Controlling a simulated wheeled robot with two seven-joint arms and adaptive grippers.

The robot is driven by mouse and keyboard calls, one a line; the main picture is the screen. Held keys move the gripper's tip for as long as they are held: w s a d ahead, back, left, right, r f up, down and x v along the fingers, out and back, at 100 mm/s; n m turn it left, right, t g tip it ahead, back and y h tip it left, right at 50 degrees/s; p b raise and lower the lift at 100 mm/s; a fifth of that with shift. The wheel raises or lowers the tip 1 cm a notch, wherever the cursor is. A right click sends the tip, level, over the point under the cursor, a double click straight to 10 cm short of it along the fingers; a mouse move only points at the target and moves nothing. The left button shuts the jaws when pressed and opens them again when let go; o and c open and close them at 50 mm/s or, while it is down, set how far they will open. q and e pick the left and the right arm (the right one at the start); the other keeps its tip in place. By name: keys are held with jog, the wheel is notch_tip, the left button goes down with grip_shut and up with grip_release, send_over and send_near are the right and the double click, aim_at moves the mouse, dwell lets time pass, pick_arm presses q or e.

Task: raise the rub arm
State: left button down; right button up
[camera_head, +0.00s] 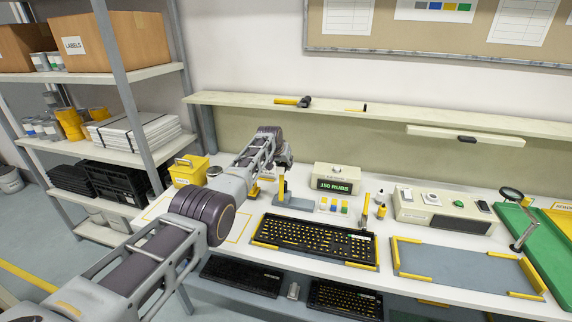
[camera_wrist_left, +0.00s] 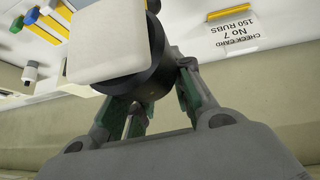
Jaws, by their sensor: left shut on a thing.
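My left arm reaches in from the lower left to the back of the bench. Its gripper (camera_head: 284,164) is above a small grey stand with a yellow post (camera_head: 282,188), which I take to be part of the rub tester. In the left wrist view the gripper (camera_wrist_left: 157,92) is shut on a black round part with a pale square block (camera_wrist_left: 108,42), apparently the rub arm's head. Its height above the bench is hard to tell. A keyboard (camera_head: 315,240) lies in front. The counter box (camera_head: 338,179) reads 150 RUBS. My right gripper is not in view.
A printed check card (camera_wrist_left: 232,36) shows upside down in the left wrist view. A yellow box (camera_head: 188,170) stands left of the gripper. Small bottles (camera_head: 381,208), a control box (camera_head: 442,207) and an empty grey mat (camera_head: 455,262) are to the right. A shelf (camera_head: 390,118) runs behind.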

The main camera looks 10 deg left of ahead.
aim_at(278, 166)
pick_arm(q)
jog(key=shift+s+a+f, duration=0.1)
jog(key=shift+s+f, duration=0.05)
jog(key=shift+f, duration=0.35)
jog(key=c, duration=1.5)
grip_release()
jog(key=shift+o, duration=1.2)
jog(key=shift+w+r, duration=0.1)
jog(key=shift+w, duration=0.15)
jog(key=shift+s+r, duration=0.1)
jog(key=shift+r, duration=0.1)
jog(key=shift+r, duration=0.2)
jog(key=shift+s+r, duration=0.15)
jog(key=shift+r, duration=0.1)
jog(key=shift+v, duration=5.35)
jog(key=shift+s+a+f, duration=0.1)
jog(key=shift+s+a, duration=0.05)
